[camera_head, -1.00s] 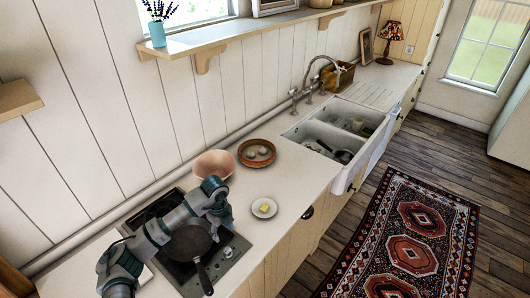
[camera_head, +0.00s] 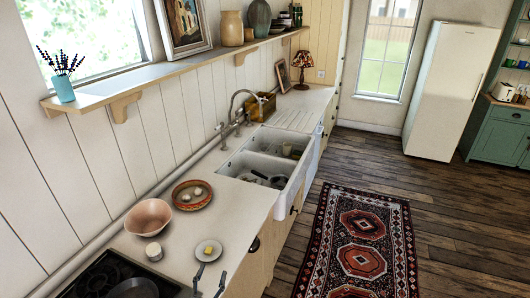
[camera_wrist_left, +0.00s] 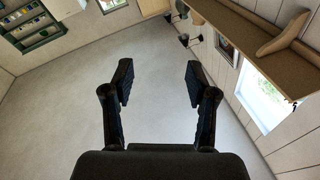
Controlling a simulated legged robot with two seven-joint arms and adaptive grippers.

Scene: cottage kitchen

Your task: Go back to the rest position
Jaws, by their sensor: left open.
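My left gripper (camera_head: 210,279) shows at the bottom edge of the head view, two dark fingers spread apart. In the left wrist view the left gripper (camera_wrist_left: 158,82) is open, with nothing between its fingers. Beyond them that view shows pale ceiling, the upper walls and shelves. Most of my left arm is out of the head view. My right gripper is not in view.
The counter holds a pink bowl (camera_head: 148,217), a brown dish (camera_head: 192,195), a small plate (camera_head: 208,251), a small whitish item (camera_head: 153,251) and a pan (camera_head: 134,288) on the hob. The sink (camera_head: 268,166) is farther back. A wall shelf (camera_head: 172,75) runs above.

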